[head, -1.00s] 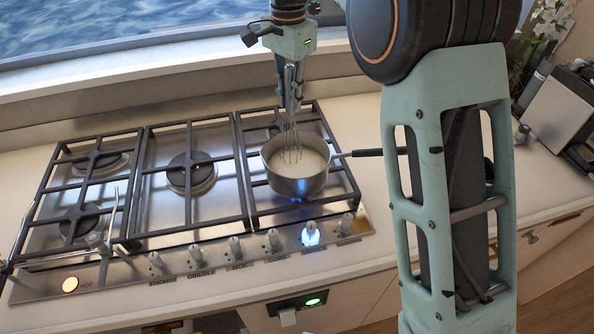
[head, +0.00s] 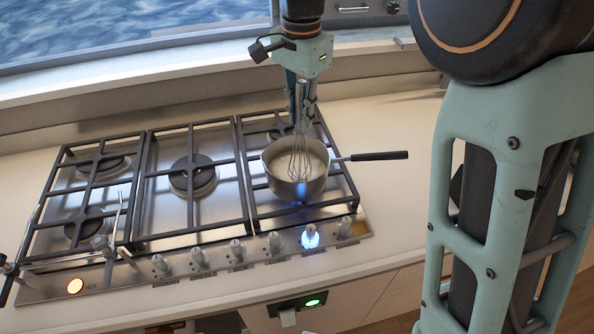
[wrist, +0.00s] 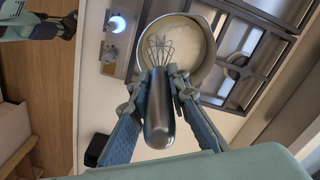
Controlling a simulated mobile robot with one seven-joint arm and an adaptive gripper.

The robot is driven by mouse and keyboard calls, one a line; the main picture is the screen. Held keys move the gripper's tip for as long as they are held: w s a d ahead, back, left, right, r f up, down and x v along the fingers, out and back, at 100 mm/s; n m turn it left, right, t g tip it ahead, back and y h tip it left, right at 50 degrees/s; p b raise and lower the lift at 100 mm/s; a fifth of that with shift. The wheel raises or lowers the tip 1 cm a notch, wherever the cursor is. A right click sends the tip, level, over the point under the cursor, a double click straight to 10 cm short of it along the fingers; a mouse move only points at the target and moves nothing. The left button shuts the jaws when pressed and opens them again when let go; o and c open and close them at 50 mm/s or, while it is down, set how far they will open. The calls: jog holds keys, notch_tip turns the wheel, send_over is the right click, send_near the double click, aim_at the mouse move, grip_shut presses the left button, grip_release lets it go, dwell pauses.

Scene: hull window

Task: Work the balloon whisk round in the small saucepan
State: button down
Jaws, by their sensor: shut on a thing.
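The small saucepan (head: 292,188) sits on the front right burner of the hob, its dark handle (head: 380,156) pointing right. A blue glow shows under it. It holds a pale cream liquid, seen in the wrist view (wrist: 190,35). My gripper (head: 303,108) is above the pan, shut on the upright metal handle of the balloon whisk (head: 300,158). In the wrist view my gripper (wrist: 160,85) has its fingers either side of the whisk handle (wrist: 158,115). The whisk's wire loops (wrist: 160,48) are inside the pan; how deep they reach is unclear.
The hob's black grates (head: 190,180) extend left of the pan, with other burners empty. A row of knobs (head: 236,250) lines the front, one lit blue. Worktop right of the pan is clear.

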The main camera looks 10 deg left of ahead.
aim_at(301, 82)
notch_tip(301, 82, up, 4)
jog(key=shift+f+p, duration=0.2)
jog(key=shift+p, duration=0.25)
notch_tip(301, 82, up, 5)
jog(key=shift+r, duration=0.4)
jog(key=shift+s, duration=0.1)
